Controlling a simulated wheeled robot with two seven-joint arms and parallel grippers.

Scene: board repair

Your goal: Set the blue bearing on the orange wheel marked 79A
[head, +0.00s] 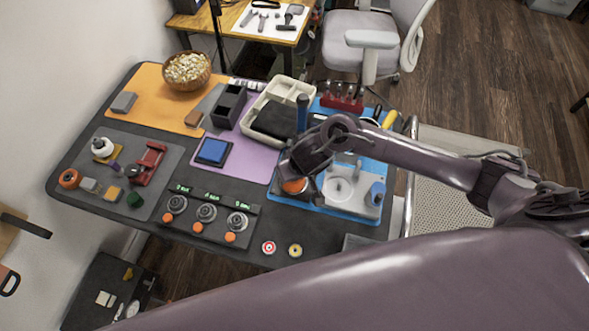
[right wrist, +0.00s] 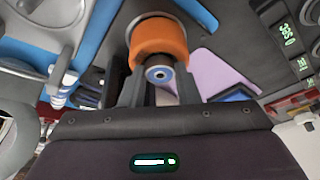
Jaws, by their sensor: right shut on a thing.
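An orange wheel (head: 293,186) is at the tip of my right gripper in the head view, mostly covered by the gripper. The right wrist view shows the orange wheel (right wrist: 160,38) just beyond the fingers; its marking cannot be read. The blue bearing (right wrist: 159,74), a small ring with a dark centre, is between the fingers of my right gripper (right wrist: 160,82), which is shut on it. The bearing is lined up close against the wheel's near face; whether they touch is unclear. My left gripper is not in view.
A blue mat with a grey fixture (head: 345,190) lies right of the gripper. Three dials with orange knobs stand on a dark panel (head: 214,236). Red (head: 268,248) and yellow (head: 295,250) discs lie at the front edge. A cream organizer (head: 290,88) stands behind.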

